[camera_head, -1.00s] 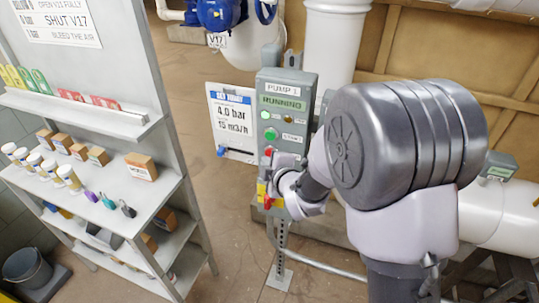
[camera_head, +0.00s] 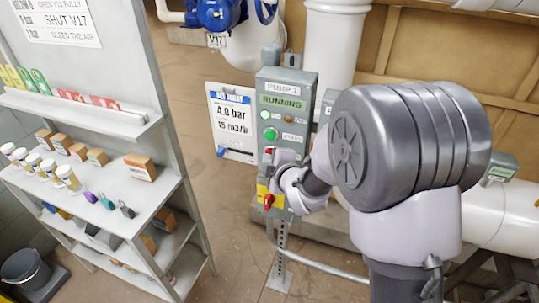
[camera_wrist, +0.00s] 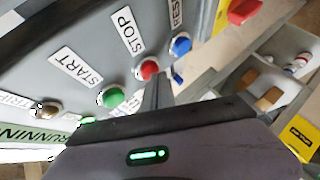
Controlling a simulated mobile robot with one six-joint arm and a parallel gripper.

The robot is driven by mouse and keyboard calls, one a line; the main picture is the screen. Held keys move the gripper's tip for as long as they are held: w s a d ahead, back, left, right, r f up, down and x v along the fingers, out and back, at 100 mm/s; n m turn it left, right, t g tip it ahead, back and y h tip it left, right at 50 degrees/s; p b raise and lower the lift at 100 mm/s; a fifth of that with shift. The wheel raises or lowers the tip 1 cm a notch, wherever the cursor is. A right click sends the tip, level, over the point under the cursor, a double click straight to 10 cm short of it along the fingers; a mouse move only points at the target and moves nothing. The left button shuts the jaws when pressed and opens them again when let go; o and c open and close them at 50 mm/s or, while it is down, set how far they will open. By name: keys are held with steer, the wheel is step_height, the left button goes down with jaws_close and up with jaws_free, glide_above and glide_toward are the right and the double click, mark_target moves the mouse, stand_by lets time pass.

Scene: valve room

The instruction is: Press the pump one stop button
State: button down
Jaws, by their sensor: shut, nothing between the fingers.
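The grey pump one control box (camera_head: 284,90) stands on a post, with a green RUNNING sign (camera_head: 283,103). The red STOP button (camera_wrist: 148,68) shows in the wrist view between the green START button (camera_wrist: 112,97) and a blue button (camera_wrist: 181,46) labelled RESET. In the head view the STOP button (camera_head: 269,151) is partly hidden by my gripper. My gripper (camera_head: 279,158) is shut and empty, close in front of the box. In the wrist view its narrow fingers (camera_wrist: 158,88) reach up beside the STOP button. I cannot tell whether they touch it.
A red switch (camera_head: 267,201) on a yellow plate sits low on the box. A gauge sign (camera_head: 232,115) is left of the box. A shelf rack (camera_head: 150,185) stands further left. A white pipe (camera_head: 492,215) lies right. Open floor lies between rack and box.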

steer(key=shift+w, duration=0.2)
stand_by(0.3)
steer(key=shift+s, duration=0.1)
steer(key=shift+s+a+b, duration=0.2)
steer(key=shift+s+b, duration=0.55)
steer(key=s+b, duration=0.1)
steer(key=s+a+b, duration=0.1)
steer(key=s, duration=0.1)
steer(key=s+b, duration=0.1)
steer(key=shift+s+a, duration=0.35)
stand_by(0.4)
